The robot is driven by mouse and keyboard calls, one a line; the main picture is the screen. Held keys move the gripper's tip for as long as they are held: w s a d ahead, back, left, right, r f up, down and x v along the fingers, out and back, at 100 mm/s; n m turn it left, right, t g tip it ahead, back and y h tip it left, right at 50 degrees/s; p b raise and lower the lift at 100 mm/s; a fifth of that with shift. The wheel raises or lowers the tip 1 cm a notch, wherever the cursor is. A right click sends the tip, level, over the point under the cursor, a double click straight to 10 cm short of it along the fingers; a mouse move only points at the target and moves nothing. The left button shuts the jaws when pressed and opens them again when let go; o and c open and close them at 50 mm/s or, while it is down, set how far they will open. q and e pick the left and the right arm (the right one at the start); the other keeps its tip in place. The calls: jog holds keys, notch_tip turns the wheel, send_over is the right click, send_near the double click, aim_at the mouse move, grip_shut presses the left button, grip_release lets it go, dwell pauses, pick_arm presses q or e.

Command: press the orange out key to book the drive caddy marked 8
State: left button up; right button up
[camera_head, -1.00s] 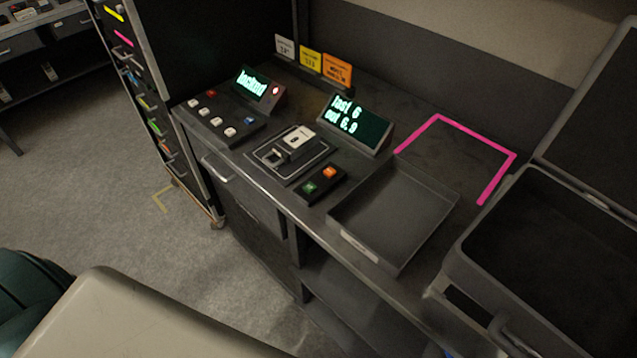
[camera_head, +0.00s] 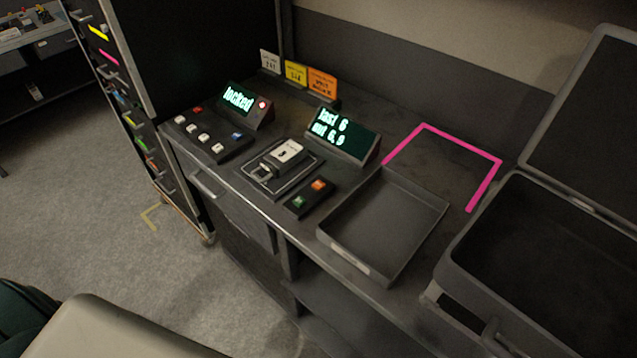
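The orange key (camera_head: 319,185) sits on a small dark key box at the front of the dark counter, beside a green key (camera_head: 299,202). A caddy with a pale label (camera_head: 289,151) sits on the framed plate (camera_head: 264,186) to the left of the key box; its marking is too small to read. Behind the key box, a display (camera_head: 340,134) reads "last 6" and a line that looks like "out 6, 9". Neither of my grippers is in view.
A keypad (camera_head: 215,136) and a display reading "locked" (camera_head: 240,99) with a red light stand at the left. An empty tray (camera_head: 385,220) lies right of the keys, near a pink outline (camera_head: 455,141). An open case (camera_head: 468,232) is at the right. Three cards (camera_head: 296,73) stand behind.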

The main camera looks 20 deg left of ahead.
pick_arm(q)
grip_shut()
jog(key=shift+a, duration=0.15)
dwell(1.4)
